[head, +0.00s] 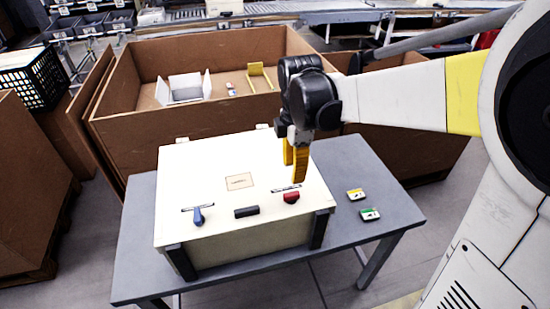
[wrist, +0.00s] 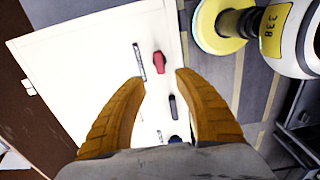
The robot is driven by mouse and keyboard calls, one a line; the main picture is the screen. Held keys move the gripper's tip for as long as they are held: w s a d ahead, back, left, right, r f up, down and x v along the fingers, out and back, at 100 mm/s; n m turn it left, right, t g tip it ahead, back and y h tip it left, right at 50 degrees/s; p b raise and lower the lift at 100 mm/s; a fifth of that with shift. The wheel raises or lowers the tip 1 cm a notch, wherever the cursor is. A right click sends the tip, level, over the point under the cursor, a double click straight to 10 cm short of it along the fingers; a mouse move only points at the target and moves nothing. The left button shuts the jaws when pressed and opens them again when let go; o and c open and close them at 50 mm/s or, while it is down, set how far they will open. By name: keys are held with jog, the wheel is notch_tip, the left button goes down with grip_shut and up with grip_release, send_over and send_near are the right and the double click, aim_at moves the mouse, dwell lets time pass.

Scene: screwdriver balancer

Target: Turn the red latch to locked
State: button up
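The red latch (head: 291,197) sits on the right part of the cream box lid (head: 205,160), near its front edge, just in front of a thin dark slot mark. In the wrist view the red latch (wrist: 159,62) lies beyond the fingertips, between their lines, with the slot mark beside it. My gripper (head: 295,163) has yellow fingers pointing down above the lid, behind the latch. In the wrist view my gripper (wrist: 161,78) is open, with nothing between the fingers. It appears apart from the latch. Whether the latch is locked I cannot tell.
A blue latch (head: 198,215) and a black handle (head: 246,212) are on the same lid. Two small labelled items, yellow (head: 356,194) and green (head: 370,214), lie on the grey table (head: 395,205) at right. A large cardboard crate (head: 150,125) stands behind.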

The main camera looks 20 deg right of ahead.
aim_at(292, 194)
notch_tip(292, 194, down, 10)
jog(key=b, duration=0.4)
jog(key=shift+w+f, duration=0.1)
jog(key=shift+f, duration=0.15)
grip_shut()
